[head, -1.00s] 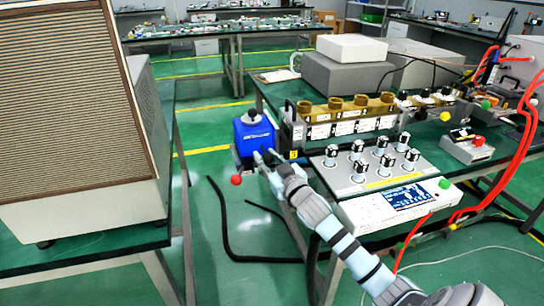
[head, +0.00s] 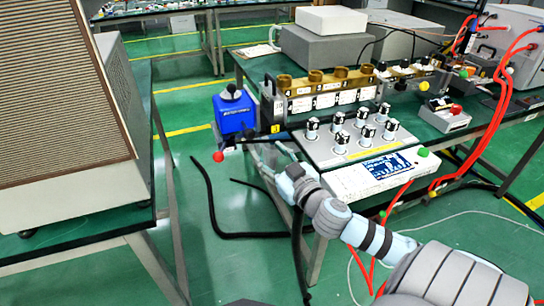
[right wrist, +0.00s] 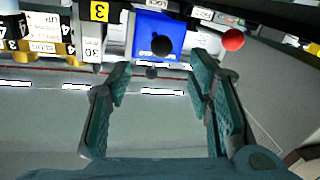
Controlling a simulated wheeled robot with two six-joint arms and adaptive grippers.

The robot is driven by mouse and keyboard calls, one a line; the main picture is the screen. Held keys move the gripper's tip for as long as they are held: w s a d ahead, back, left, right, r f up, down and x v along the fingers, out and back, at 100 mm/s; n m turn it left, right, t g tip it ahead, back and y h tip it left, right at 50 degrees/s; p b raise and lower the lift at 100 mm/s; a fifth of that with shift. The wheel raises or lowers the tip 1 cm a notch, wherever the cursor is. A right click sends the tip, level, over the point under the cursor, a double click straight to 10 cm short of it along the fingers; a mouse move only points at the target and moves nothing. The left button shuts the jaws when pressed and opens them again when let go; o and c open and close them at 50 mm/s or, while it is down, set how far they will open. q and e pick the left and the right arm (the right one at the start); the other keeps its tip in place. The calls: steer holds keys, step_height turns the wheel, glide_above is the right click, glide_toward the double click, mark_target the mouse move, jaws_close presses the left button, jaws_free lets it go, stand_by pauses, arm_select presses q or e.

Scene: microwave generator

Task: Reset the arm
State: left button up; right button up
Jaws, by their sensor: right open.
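My right gripper (head: 264,153) is by the front edge of the bench, just below and right of the blue box (head: 234,114) with a black knob on top. In the right wrist view my right gripper (right wrist: 158,86) is open, with nothing between its fingers. The blue box (right wrist: 158,34) shows beyond the fingertips, apart from them. A red ball (head: 218,157) on the instrument sits beside the blue box, and it also shows in the right wrist view (right wrist: 233,40). My left gripper is not in view.
A control panel with several knobs (head: 345,140) and a display (head: 388,167) stands right of the gripper. Brass-topped waveguide parts (head: 325,85) lie behind it. A large slatted cabinet (head: 65,110) stands at left. Green floor is open between the benches; red cables (head: 480,130) run at right.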

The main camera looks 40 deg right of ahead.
steer(key=shift+s+a, duration=0.15)
steer(key=shift+s, duration=0.35)
